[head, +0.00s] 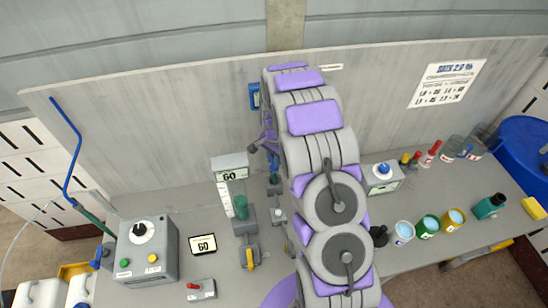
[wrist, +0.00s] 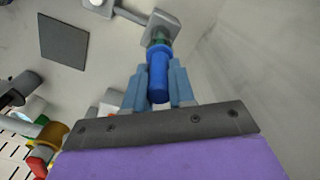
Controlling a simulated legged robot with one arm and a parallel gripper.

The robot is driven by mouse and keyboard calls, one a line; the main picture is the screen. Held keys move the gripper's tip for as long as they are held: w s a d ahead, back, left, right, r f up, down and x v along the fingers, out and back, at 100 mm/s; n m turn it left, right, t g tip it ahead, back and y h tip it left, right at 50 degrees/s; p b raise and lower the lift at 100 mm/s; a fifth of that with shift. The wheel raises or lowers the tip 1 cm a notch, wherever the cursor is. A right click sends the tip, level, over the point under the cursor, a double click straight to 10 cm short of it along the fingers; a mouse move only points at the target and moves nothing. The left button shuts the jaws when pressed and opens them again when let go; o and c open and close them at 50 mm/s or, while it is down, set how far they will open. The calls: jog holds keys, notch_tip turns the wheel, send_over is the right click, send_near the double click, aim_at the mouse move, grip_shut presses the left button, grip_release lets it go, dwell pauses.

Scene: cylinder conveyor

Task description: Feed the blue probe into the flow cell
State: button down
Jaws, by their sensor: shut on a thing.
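The blue probe (wrist: 158,76) is a short blue cylinder, held between the two blue fingers of my gripper (wrist: 158,88) in the wrist view. Its far end meets a dark green ring below a grey block (wrist: 161,25), which may be the flow cell. I cannot tell whether the probe end is inside the ring or only against it. In the head view my arm covers much of the middle. My gripper is mostly hidden there, and I cannot make out the probe.
A grey control box (head: 148,250) with knob and buttons stands at the left, beside a small 60 display (head: 202,245). A grey wall panel (head: 130,120) rises behind the bench.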

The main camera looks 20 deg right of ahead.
jog(key=shift+f, duration=0.5)
jog(key=shift+f+b, duration=0.15)
jog(key=shift+b, duration=0.2)
dwell(0.4)
jog(key=c, duration=0.9)
grip_release()
jog(key=shift+o, duration=0.2)
notch_tip(320, 180, up, 17)
jog(key=shift+r+b, duration=0.2)
jog(key=shift+b, duration=0.25)
jog(key=shift+f, duration=0.1)
